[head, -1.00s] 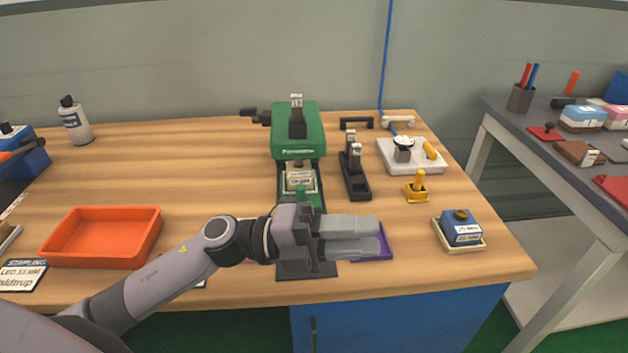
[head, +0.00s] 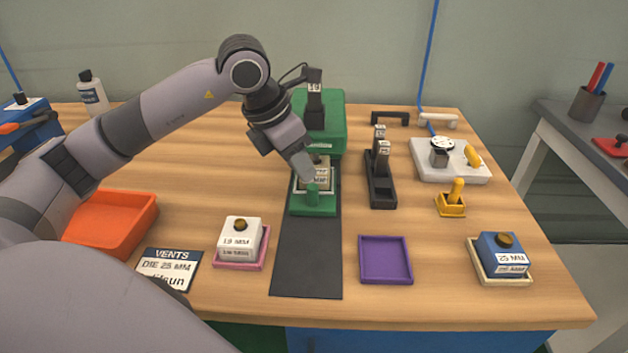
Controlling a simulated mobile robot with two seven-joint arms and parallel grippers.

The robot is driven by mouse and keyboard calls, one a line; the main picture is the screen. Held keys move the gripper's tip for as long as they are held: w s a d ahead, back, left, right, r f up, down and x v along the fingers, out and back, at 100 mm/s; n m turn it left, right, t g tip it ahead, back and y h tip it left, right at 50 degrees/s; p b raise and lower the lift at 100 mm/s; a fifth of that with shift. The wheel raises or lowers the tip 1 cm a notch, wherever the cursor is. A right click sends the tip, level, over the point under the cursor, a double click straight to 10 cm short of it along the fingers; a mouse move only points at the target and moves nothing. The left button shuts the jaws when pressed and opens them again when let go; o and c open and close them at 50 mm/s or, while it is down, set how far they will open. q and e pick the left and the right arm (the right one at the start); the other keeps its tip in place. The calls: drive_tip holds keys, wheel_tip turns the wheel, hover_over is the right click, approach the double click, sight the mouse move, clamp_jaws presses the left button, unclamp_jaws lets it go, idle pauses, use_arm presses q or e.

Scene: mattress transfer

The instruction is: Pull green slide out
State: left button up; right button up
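The green slide (head: 324,210) sticks out of the front of the green press (head: 333,130). My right gripper is out of view.
A dark mat (head: 306,255) lies clear in front of the slide. A white block in a pink tray (head: 240,264) is left of it, an empty purple tray (head: 385,260) right. A black stand (head: 381,190) is close on the slide's right.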

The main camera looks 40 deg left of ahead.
sight(312, 187)
use_arm(q)
drive_tip(key=x, duration=0.5)
drive_tip(key=shift+w+d+f, duration=0.1)
drive_tip(key=shift+f, duration=0.2)
clamp_jaws()
